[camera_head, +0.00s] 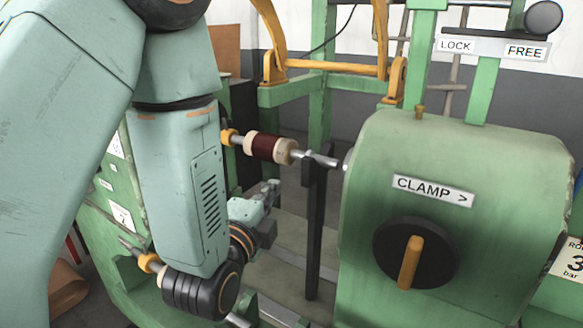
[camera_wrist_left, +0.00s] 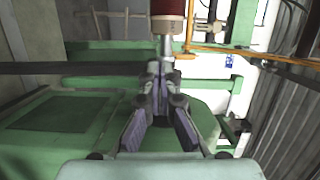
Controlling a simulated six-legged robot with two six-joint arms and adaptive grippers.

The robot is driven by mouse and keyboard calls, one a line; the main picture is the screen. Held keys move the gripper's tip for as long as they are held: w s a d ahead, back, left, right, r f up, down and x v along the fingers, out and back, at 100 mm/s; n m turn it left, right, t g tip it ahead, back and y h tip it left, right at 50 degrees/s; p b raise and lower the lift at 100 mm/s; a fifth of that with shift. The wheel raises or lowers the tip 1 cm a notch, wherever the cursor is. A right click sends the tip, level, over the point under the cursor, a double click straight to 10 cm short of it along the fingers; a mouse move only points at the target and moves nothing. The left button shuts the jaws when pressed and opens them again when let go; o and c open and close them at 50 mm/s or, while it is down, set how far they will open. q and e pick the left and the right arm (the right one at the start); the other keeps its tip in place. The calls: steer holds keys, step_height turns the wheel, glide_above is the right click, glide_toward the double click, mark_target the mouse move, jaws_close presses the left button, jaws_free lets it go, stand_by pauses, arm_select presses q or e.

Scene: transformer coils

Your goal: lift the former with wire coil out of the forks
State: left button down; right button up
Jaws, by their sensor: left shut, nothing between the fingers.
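The former with its dark red wire coil (camera_head: 265,147) sits on a metal shaft, with pale flanges at both ends. The shaft's right part rests at the top of a black fork post (camera_head: 315,205). A second fork is not clearly visible behind my arm. My left gripper (camera_head: 270,188) is below the former and apart from it. It is shut and empty. In the left wrist view the fingertips (camera_wrist_left: 163,72) meet below the coil (camera_wrist_left: 167,8), which is cut off by the top edge. My right gripper is not in view.
A green housing (camera_head: 455,145) with a CLAMP label and a black knob with an orange handle (camera_head: 411,262) stands at the right. An orange bracket (camera_head: 330,68) is behind the former. A LOCK/FREE lever (camera_head: 543,18) is at the top right.

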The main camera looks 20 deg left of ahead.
mark_target(285, 162)
arm_select(q)
steer(key=shift+m, duration=0.3)
steer(key=w, duration=0.6)
steer(key=w+a, duration=0.1)
steer(key=w, duration=0.2)
steer(key=shift+w, duration=0.35)
steer(key=shift+w, duration=0.1)
steer(key=shift+d+r, duration=0.1)
steer(key=shift+a, duration=0.4)
steer(key=shift+w+a, duration=0.1)
steer(key=shift+a, duration=0.65)
steer(key=shift+d, duration=0.25)
